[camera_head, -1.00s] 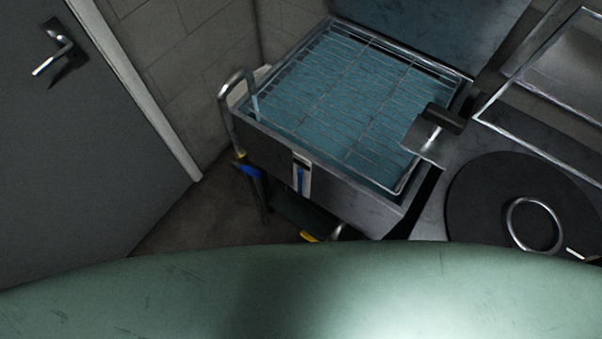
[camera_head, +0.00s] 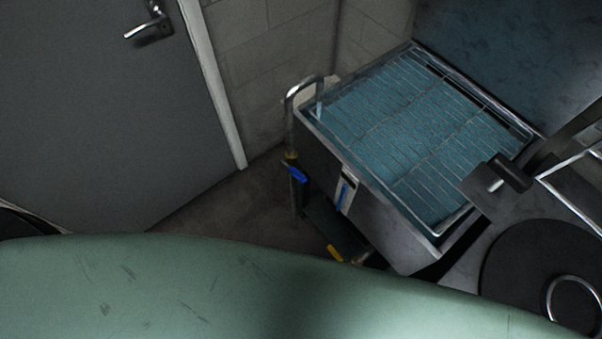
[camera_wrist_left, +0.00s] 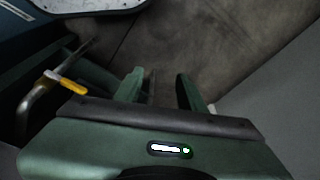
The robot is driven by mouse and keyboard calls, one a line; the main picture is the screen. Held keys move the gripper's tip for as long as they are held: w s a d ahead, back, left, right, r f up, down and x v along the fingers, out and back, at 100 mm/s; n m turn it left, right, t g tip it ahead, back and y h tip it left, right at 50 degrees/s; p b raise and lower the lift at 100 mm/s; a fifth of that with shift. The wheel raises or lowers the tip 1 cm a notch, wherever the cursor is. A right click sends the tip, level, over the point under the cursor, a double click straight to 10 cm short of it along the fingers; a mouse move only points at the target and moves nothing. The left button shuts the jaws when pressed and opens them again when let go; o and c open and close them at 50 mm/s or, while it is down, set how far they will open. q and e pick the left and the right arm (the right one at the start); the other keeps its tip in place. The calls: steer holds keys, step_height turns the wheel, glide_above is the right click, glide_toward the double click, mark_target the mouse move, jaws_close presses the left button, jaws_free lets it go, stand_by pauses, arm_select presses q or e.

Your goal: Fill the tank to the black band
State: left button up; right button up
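The metal tank (camera_head: 375,215) holds blue water (camera_head: 400,120) under a wire rack. On its front a pale gauge (camera_head: 346,192) shows a blue column and a dark mark near the top; whether they meet is too small to tell. A bent filling pipe (camera_head: 290,110) curves over the tank's left corner, with a blue lever (camera_head: 297,174) below. A yellow lever (camera_head: 335,253) sits under the tank; a yellow lever on a metal pipe also shows in the left wrist view (camera_wrist_left: 66,82). My left gripper (camera_wrist_left: 162,90) is open and empty, right of that lever. My right gripper is not in view.
A grey door (camera_head: 110,110) with a handle is at left, beside a block wall. Bare floor (camera_head: 230,205) lies between door and tank. A round dark plate with a metal ring (camera_head: 572,300) is right of the tank. My green body covers the bottom.

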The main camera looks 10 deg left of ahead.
arm_select(q)
steer(key=w+d+r+m+t+h, duration=0.1)
steer(key=w+d+r+m, duration=0.2)
steer(key=r, duration=0.8)
steer(key=w+d+r+m, duration=0.1)
steer(key=w+d+r, duration=0.3)
steer(key=r, duration=0.8)
steer(key=m+g+y, duration=0.1)
steer(key=m+g, duration=0.2)
steer(key=m, duration=1.6)
glide_above(299, 174)
steer(key=shift+s+d, duration=0.15)
steer(key=shift+w+a+f, duration=0.1)
steer(key=shift+w+a, duration=0.1)
steer(key=shift+f, duration=0.3)
step_height(299, 174, down, 7)
jaws_close()
steer(key=shift+p, duration=0.3)
